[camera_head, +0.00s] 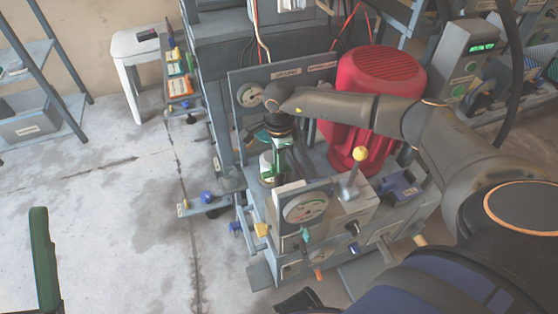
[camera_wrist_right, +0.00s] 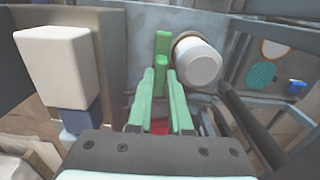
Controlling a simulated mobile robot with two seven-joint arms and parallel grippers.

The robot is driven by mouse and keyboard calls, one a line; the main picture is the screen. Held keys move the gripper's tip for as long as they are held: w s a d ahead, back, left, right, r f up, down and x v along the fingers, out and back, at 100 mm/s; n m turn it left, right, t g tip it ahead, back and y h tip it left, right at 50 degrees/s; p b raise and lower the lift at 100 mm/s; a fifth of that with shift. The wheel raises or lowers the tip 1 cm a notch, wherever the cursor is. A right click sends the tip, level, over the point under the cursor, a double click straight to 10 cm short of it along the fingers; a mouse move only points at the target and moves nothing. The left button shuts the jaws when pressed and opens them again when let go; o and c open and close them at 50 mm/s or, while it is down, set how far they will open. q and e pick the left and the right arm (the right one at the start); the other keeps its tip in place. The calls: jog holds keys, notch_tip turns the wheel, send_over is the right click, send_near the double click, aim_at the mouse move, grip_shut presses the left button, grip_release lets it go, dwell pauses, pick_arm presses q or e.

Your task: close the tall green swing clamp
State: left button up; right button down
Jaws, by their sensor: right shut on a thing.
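My right gripper (camera_head: 279,142) points down at the left part of the bench machine, under my dark wrist. In the wrist view my right gripper (camera_wrist_right: 161,82) has two pale green fingers close together. A green upright part of the swing clamp (camera_wrist_right: 162,48) stands in line with the fingertips, and the jaws are shut on it. Their contact is partly hidden. In the head view, green clamp parts (camera_head: 283,167) show just below the gripper, but the wrist hides much of the clamp. How far the clamp has swung cannot be told. My left gripper is not identifiable.
A large red motor (camera_head: 373,105) stands right of the gripper, beneath my forearm. A yellow-knobbed lever (camera_head: 359,154) and a gauge (camera_head: 305,207) are in front. A white cylinder (camera_wrist_right: 199,63) is close beside the fingers. Open floor (camera_head: 110,220) lies left.

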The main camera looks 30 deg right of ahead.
jog(key=c, duration=0.8)
grip_release()
jog(key=shift+c, duration=0.2)
pick_arm(q)
jog(key=shift+m, duration=0.4)
jog(key=r+p, duration=0.4)
jog(key=shift+s+a, duration=0.1)
jog(key=shift+a, duration=0.1)
pick_arm(e)
notch_tip(320, 180, up, 13)
jog(key=shift+f, duration=0.2)
